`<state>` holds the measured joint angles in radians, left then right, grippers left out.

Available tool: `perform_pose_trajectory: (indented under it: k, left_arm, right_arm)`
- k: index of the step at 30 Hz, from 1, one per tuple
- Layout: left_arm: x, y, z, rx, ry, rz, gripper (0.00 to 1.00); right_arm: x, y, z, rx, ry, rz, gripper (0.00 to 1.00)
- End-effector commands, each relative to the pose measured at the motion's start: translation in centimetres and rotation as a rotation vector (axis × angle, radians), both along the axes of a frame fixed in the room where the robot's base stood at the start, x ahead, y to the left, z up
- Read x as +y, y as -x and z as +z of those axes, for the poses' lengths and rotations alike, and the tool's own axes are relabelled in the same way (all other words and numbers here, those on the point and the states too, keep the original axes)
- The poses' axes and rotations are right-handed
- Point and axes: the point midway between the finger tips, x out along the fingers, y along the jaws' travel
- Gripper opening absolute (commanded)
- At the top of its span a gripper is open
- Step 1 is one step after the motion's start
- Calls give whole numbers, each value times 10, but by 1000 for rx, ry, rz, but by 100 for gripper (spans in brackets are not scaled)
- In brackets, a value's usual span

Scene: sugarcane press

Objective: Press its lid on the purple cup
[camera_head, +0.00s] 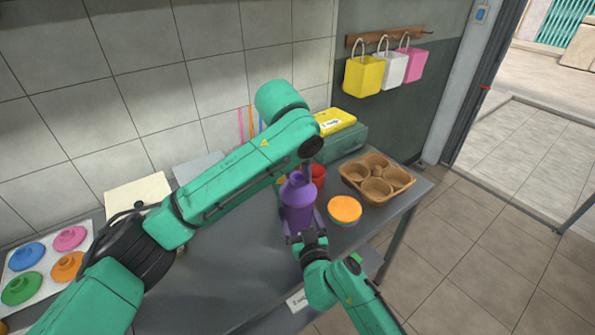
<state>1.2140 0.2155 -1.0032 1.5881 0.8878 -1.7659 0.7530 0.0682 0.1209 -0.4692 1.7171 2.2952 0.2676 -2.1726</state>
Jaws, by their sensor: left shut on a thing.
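The purple cup (299,215) stands upright near the table's front edge. Its purple lid (296,185), with a raised knob, is at the cup's mouth; I cannot tell whether it is fully seated. My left gripper (307,172) points down from above and is shut at the lid, its fingertips partly hidden. My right gripper (303,228) comes from the front, low on the cup, with a finger on either side; whether the fingers grip it is unclear.
An orange-topped cup (345,210) stands close right of the purple cup, and a red cup (319,174) behind. A brown cup carrier (377,168) sits farther right. At the left, a white tray (32,262) holds several coloured lids. The grey table (235,265) is bare at the middle.

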Motion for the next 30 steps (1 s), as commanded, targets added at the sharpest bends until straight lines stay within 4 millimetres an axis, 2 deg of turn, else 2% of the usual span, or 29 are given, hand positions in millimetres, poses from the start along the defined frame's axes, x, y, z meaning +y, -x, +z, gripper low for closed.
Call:
perform_pose_trajectory:
  k: [27, 28, 30]
  left_arm:
    - [0, 0, -14, 0, 0, 0, 0]
    - [0, 0, -14, 0, -1, 0, 56]
    - [0, 0, -14, 1, -1, 0, 80]
  right_arm:
    - [0, 1, -3, 5, 1, 0, 0]
    - [0, 1, -3, 5, 1, 0, 0]
    - [0, 1, -3, 5, 1, 0, 0]
